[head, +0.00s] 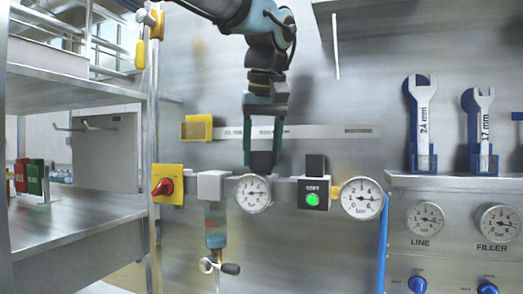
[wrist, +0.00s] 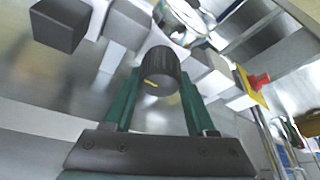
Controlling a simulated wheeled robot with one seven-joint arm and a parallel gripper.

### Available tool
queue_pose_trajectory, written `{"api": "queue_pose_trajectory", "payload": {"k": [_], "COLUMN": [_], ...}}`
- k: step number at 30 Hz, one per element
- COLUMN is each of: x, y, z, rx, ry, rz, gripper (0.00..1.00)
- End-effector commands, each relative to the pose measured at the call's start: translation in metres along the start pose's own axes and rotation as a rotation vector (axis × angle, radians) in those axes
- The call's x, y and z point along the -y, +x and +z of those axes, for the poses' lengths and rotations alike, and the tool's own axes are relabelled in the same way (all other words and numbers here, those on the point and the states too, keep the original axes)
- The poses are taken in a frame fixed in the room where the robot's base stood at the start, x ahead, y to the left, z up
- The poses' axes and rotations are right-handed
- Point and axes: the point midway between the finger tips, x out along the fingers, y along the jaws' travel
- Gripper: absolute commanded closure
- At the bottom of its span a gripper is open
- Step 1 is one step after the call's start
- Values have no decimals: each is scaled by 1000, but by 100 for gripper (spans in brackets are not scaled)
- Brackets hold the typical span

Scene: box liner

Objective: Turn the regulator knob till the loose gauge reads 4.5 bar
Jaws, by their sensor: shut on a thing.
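The black regulator knob (head: 262,163) stands on top of the pipe fitting. In the wrist view the knob (wrist: 166,75) shows a yellow mark on its end. My gripper (head: 262,152) comes from above, its green fingers shut on the knob from both sides; the wrist view shows the same hold (wrist: 162,85). A round white gauge (head: 252,193) sits just below the knob. Another round gauge (head: 361,198) is at the right end of the pipe row, above a blue hose. I cannot tell which is the loose gauge, and neither needle reads exactly at this size.
A box with a lit green button (head: 313,196) and a black block on top stands between the gauges. A red switch on a yellow plate (head: 166,184) is at left. LINE (head: 425,218) and FILLER (head: 498,225) gauges and two wrenches are at right.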

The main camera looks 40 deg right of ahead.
Motion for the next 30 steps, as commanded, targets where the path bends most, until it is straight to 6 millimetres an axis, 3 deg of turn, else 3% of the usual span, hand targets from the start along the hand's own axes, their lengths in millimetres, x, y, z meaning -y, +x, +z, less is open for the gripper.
{"api": "queue_pose_trajectory", "payload": {"k": [21,22,30], "x": [0,0,0], "y": [-1,-1,0], "z": [0,0,0], "rx": [-1,-1,0], "ry": [-75,-75,-75], "rz": [-30,-30,-30], "gripper": [99,43,14]}}
